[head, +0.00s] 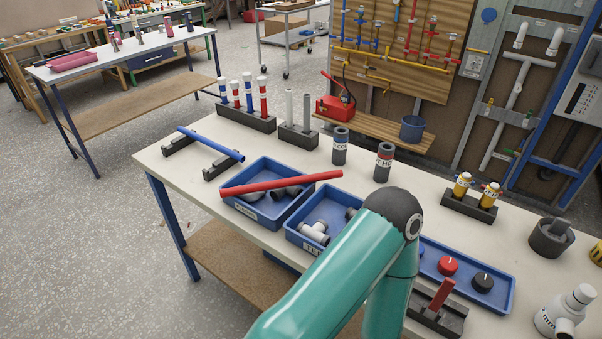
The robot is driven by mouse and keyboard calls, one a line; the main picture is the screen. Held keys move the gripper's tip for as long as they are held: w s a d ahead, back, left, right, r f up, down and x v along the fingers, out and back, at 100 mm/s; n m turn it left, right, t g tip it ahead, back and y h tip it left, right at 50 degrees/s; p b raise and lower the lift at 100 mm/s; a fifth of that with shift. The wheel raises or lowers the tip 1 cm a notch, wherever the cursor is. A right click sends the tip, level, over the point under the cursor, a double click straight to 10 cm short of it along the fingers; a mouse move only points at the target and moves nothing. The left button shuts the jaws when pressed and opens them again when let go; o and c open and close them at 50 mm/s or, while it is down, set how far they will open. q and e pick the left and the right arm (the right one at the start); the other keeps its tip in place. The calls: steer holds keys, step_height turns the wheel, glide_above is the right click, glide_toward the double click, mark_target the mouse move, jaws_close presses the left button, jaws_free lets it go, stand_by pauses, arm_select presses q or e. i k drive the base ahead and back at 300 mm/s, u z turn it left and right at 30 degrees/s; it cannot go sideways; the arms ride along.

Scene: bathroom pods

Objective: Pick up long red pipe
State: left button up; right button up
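A teal arm of mine with a dark elbow comes in from the bottom centre and covers part of the middle bin. Neither gripper shows, and nothing visible is holding the pipe.
A blue pipe (211,144) lies across black rests at the left. Upright pipes in black racks (246,119), grey canisters (384,162) and a yellow-capped valve rack (469,206) stand behind. A blue tray with knobs (487,299) is at right. The table's left front corner is clear.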

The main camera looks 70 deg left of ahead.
mark_target(228, 192)
steer(key=u, duration=0.95)
steer(key=k, duration=1.1)
steer(key=u, duration=1.8)
steer(key=i, duration=1.15)
steer(key=z, duration=0.65)
